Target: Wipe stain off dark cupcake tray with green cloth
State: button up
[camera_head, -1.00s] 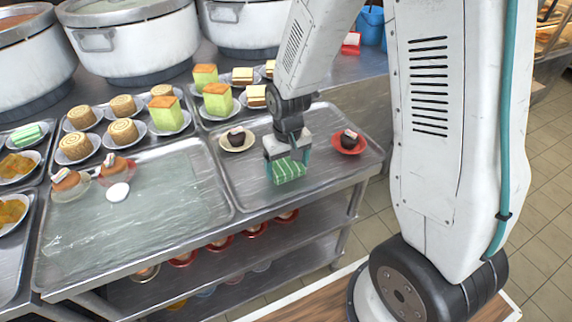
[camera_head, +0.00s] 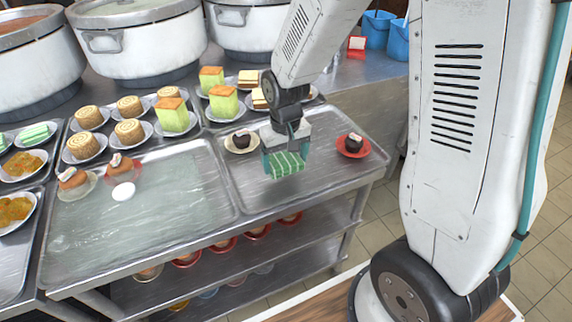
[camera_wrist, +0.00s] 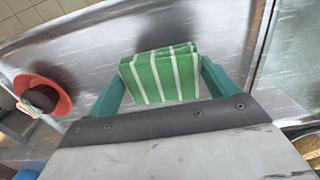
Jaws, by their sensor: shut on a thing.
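My gripper (camera_head: 286,158) is shut on the green cloth (camera_head: 287,166), which has white stripes and is folded into a block. In the wrist view the cloth (camera_wrist: 160,74) sits between the two teal fingers. The dark cupcake tray (camera_head: 325,176) is the right-hand metal tray, under the cloth. A dark cupcake (camera_head: 242,137) on a white plate stands left of my gripper, and another (camera_head: 354,141) on a red plate (camera_head: 353,150) stands to the right. I see no clear stain on this tray; the cloth and gripper hide part of it. I cannot tell whether the cloth touches the tray.
Rolls and green cakes stand on plates behind. Large stockpots (camera_head: 135,42) line the back. Red bowls (camera_head: 222,245) sit on the shelf below. The right tray's front is clear.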

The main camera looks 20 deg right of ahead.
jog(key=shift+r, duration=1.95)
jog(key=shift+s, duration=0.1)
